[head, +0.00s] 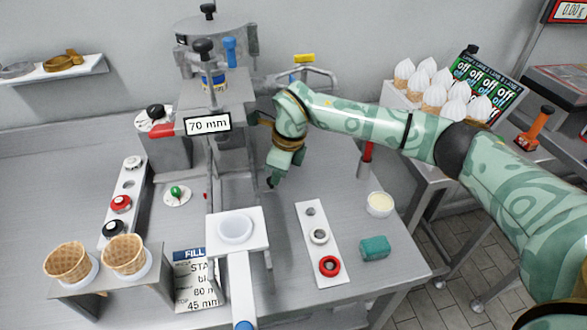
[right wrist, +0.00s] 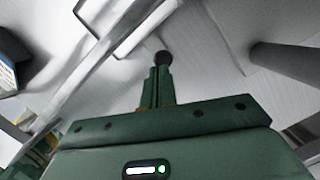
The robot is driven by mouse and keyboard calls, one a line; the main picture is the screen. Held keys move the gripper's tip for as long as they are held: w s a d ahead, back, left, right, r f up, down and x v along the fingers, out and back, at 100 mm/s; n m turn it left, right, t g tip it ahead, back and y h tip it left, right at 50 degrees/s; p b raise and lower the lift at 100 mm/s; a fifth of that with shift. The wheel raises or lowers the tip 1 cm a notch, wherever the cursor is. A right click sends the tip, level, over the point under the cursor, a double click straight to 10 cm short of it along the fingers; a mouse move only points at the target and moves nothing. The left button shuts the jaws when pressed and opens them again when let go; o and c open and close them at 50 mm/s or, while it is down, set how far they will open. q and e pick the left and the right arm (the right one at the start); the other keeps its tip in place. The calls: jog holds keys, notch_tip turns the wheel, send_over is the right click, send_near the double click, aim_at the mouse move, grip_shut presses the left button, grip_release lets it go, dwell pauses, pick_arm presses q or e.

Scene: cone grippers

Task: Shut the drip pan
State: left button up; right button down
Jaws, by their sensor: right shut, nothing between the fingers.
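The filling machine (head: 215,90) with a "70 mm" sign stands at the back of the steel table. A grey flat part (head: 238,185) lies below its sign; I cannot tell surely whether this is the drip pan or how far out it is. My right gripper (head: 271,182) is shut and empty, pointing down just right of the grey part. In the right wrist view its fingers (right wrist: 161,82) are together, near a pale diagonal bar (right wrist: 92,68). My left gripper is not in view.
Two waffle cones (head: 98,259) stand in a holder at front left.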

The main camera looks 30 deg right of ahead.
jog(key=shift+f, duration=0.25)
